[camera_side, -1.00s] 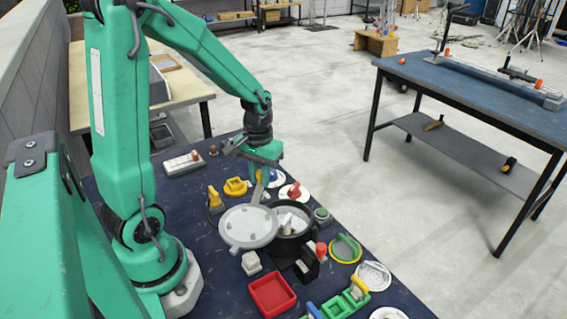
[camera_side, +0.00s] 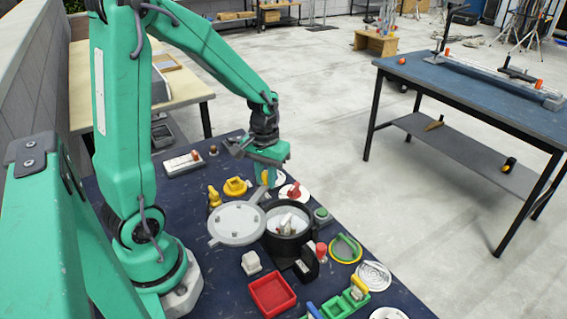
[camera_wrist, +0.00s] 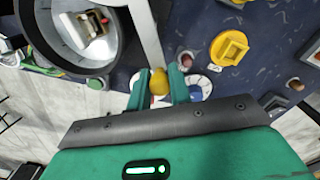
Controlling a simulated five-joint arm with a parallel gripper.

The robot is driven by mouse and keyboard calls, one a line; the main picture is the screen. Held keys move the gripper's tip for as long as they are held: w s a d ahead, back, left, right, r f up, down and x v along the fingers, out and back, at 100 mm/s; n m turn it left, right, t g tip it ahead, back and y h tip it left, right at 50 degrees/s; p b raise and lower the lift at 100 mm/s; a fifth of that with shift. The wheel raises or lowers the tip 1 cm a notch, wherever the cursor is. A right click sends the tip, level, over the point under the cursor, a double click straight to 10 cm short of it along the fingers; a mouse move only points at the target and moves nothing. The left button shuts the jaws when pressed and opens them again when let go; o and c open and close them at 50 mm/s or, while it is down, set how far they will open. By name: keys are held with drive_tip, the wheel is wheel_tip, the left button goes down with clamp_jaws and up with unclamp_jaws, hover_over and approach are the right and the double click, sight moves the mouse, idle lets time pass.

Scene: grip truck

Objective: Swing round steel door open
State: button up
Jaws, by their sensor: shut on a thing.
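The round steel door (camera_side: 236,223) is a grey disc with small studs, in the side view. It stands swung out to the left of the black round vessel (camera_side: 287,244), whose mouth shows uncovered. A grey bar runs from the door's edge up to a yellow knob; the bar (camera_wrist: 148,38) and knob (camera_wrist: 159,83) show in the wrist view. My gripper (camera_side: 265,180) is shut on the yellow knob, with one finger on each side of it; the gripper also shows in the wrist view (camera_wrist: 159,92). A white and red thing (camera_wrist: 97,28) lies inside the vessel.
Yellow blocks (camera_side: 235,187) stand left of my gripper. A red-and-white disc (camera_side: 294,192) lies close on its right. The dark table is bare left of the red tray.

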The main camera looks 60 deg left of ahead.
drive_tip(key=shift+w+d, duration=0.2)
drive_tip(key=shift+d, duration=0.35)
drive_tip(key=shift+w+d, duration=0.15)
drive_tip(key=shift+d, duration=0.4)
drive_tip(key=shift+o, duration=0.4)
drive_tip(key=o, duration=0.5)
wheel_tip(320, 180, up, 8)
idle(1.0)
